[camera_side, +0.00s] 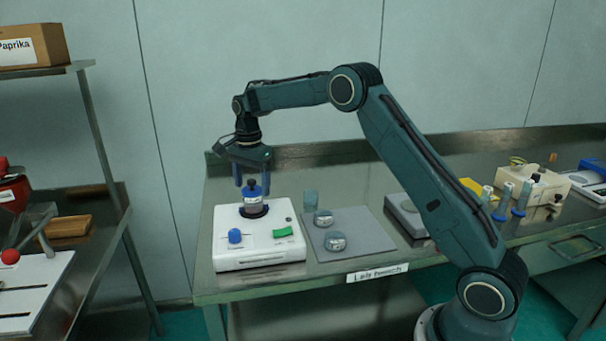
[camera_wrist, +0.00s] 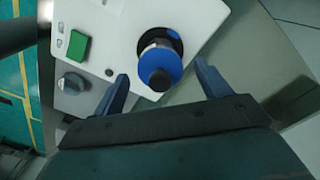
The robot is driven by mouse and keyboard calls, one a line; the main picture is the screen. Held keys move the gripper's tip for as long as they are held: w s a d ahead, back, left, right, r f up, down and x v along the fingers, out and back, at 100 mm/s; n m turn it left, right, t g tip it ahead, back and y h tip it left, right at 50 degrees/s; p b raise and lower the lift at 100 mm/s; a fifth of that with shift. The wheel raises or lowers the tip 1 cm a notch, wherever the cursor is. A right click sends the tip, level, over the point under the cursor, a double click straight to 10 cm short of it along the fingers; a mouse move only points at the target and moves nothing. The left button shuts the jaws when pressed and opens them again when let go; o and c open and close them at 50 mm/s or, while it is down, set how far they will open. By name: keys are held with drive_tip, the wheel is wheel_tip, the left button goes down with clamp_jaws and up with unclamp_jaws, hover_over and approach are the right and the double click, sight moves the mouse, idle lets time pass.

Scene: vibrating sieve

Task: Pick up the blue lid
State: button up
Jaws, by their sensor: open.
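The blue lid (camera_side: 251,190) with a black knob on top sits on a small cylindrical sieve stack (camera_side: 252,205), which stands on the white shaker base (camera_side: 227,256). In the wrist view the lid (camera_wrist: 174,66) is a blue disc with the black knob in front of it. My gripper (camera_side: 252,184) is open above the stack, pointing down. In the side view its fingers are to the left and right of the lid at about knob height. In the wrist view my gripper (camera_wrist: 160,75) has one finger on each side of the lid, with gaps on both sides. It holds nothing.
The base carries a blue dial (camera_side: 235,236) and a green switch (camera_side: 283,232). A grey scale (camera_side: 404,214) stands farther right.

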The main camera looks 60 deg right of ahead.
sight(251, 180)
drive_tip(key=c, duration=1.1)
drive_tip(key=shift+r, duration=0.15)
drive_tip(key=shift+r, duration=9.7)
drive_tip(key=shift+r, duration=0.1)
